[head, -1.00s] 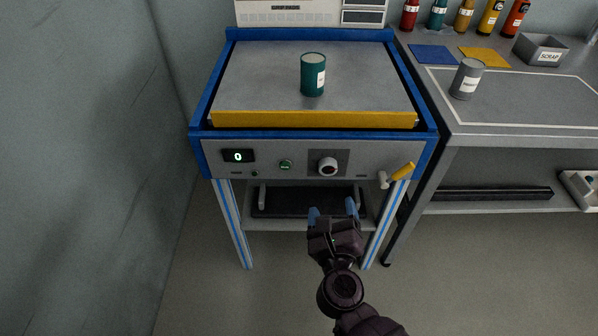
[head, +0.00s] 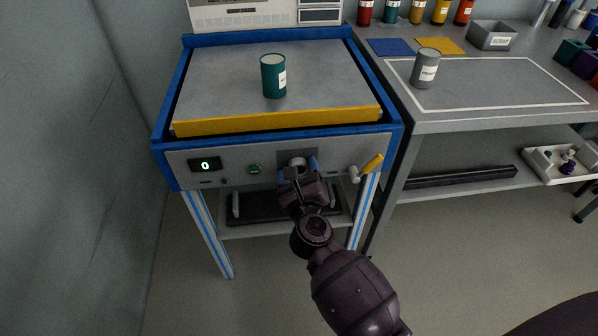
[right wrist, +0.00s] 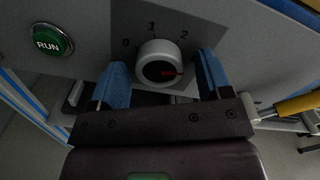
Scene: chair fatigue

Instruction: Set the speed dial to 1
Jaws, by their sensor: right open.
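The speed dial is a pale round knob (right wrist: 157,52) with a dark face and a red mark, on a dark plate labelled 0, 1 and 2 in the right wrist view. The red mark lies right of the face's centre. In the head view the knob (head: 297,161) is partly hidden by my right gripper (head: 298,170). That gripper is open, with one blue finger on each side of the knob; I cannot tell whether either touches it. The display (head: 205,165) reads 0. My left gripper is not in view.
A green RUN button (right wrist: 48,40) is left of the dial. A yellow-handled lever (head: 367,167) is to its right. A green can (head: 273,77) stands on the machine's top plate (head: 220,85). A grey workbench (head: 450,125) adjoins at right.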

